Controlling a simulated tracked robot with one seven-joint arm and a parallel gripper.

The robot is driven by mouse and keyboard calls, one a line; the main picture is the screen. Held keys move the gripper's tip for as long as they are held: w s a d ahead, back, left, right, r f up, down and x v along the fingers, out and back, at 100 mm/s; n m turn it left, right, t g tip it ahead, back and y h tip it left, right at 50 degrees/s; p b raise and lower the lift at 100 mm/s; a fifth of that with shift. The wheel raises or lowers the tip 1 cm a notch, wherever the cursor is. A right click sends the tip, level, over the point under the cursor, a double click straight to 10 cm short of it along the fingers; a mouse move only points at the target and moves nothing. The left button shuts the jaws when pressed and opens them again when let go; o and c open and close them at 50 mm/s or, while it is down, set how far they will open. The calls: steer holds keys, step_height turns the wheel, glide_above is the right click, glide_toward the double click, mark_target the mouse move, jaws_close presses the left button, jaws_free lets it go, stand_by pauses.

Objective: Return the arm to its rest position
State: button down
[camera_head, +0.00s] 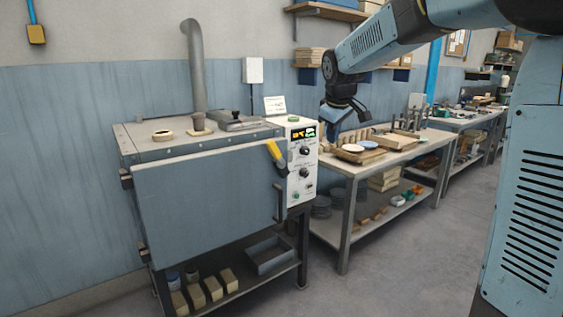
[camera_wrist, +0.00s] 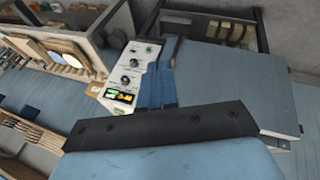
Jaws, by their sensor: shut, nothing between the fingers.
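My gripper (camera_head: 333,118) hangs from my bent arm in the head view, right of the plate dryer (camera_head: 160,135) and above the control panel's level. Its blue fingers are together and empty; they also show in the wrist view (camera_wrist: 160,72), in front of the control panel. The dryer's blue-grey door (camera_head: 215,200) covers its front, with a dark handle (camera_head: 280,201) at its right side. I cannot tell whether a small gap is left. A yellow lever (camera_head: 275,154) sits at the door's upper right. The gripper appears apart from the dryer.
The control panel (camera_head: 303,165) has a lit display. A workbench (camera_head: 405,154) with plates and wooden boards stands right of the dryer, below my gripper. Shelves (camera_head: 328,12) hang on the wall behind. The floor (camera_head: 400,270) in front is clear.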

steer(key=s+d+f+m, duration=0.1)
steer(key=s+d+m, duration=0.2)
steer(key=s, duration=0.8)
steer(key=s+d+f+m, duration=0.2)
steer(key=s+d+m, duration=0.1)
steer(key=s, duration=0.9)
steer(key=s+d+f+m, duration=0.2)
steer(key=s+d+m, duration=0.1)
steer(key=s, duration=0.8)
steer(key=shift+s+f, duration=0.25)
